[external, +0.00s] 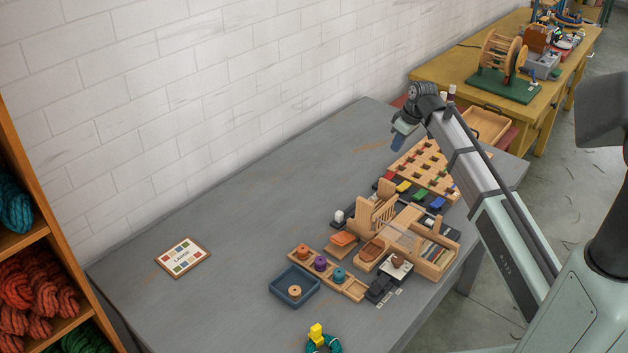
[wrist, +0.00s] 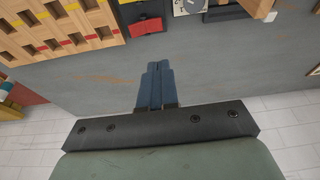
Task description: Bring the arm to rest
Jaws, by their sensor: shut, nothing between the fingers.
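My gripper (external: 398,142) hangs in the air over the far part of the grey table (external: 235,225) in the external view. Its blue fingers point down and lie beside the wooden slotted rack, apart from it. In the wrist view my gripper (wrist: 158,66) shows its two blue fingers pressed together with nothing between them. Bare grey table surface lies below the fingertips. My arm reaches in from the right, raised above the table.
The wooden slotted rack (external: 425,168) with coloured pieces stands near my gripper. Wooden fixtures, a blue tray (external: 293,298) and a teal skein (external: 323,345) lie nearer the front. A card (external: 182,258) lies at left. The table's back middle is clear, beside the white brick wall (external: 180,90).

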